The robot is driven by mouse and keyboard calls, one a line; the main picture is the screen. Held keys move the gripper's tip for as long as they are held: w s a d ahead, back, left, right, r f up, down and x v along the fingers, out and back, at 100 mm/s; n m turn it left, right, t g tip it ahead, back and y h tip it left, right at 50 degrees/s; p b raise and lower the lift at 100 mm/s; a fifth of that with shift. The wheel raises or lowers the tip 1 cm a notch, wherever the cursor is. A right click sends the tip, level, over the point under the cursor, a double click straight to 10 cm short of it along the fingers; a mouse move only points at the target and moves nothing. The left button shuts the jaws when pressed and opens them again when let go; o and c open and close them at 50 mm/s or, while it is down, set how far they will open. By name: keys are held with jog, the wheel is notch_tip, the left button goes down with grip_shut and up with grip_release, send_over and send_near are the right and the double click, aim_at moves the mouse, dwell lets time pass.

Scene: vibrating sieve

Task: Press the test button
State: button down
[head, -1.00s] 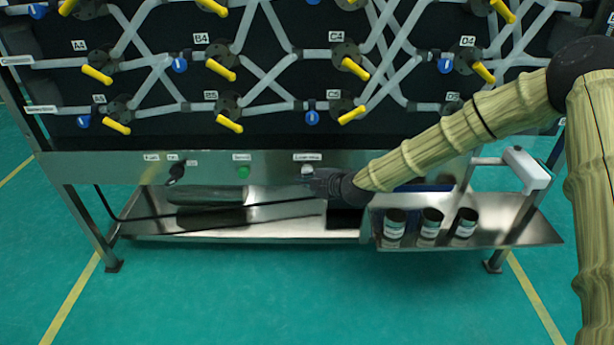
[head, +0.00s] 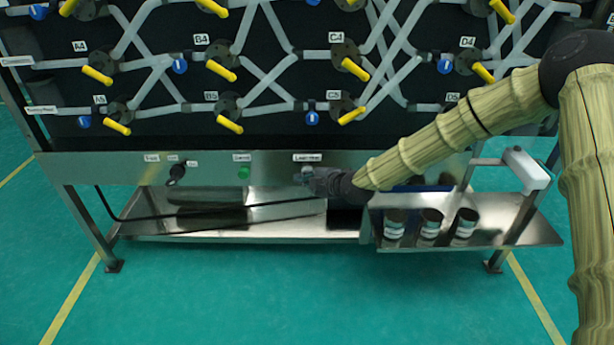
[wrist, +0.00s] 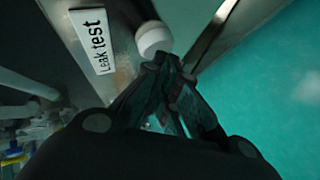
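The white round test button (wrist: 153,38) sits on the metal panel beside a "Leak test" label (wrist: 91,41). In the head view the button (head: 306,170) shows small under its label, partly covered by my gripper (head: 314,182). In the wrist view the fingers of my gripper (wrist: 166,62) come together at the tips, with nothing seen between them. The fingertips are right at the lower edge of the button. I cannot tell whether they touch it or whether it is pushed in.
A green button (head: 243,172) and a black switch (head: 177,172) are on the same panel to the left. Yellow-handled valves and pipes are above. Several dark jars (head: 431,222) stand on a metal shelf (head: 485,238) below right. Green floor is open in front.

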jog(key=shift+s, duration=0.2)
jog(key=s+p, duration=0.2)
jog(key=s, duration=0.4)
dwell(0.6)
jog(key=shift+f, duration=0.1)
dwell(0.5)
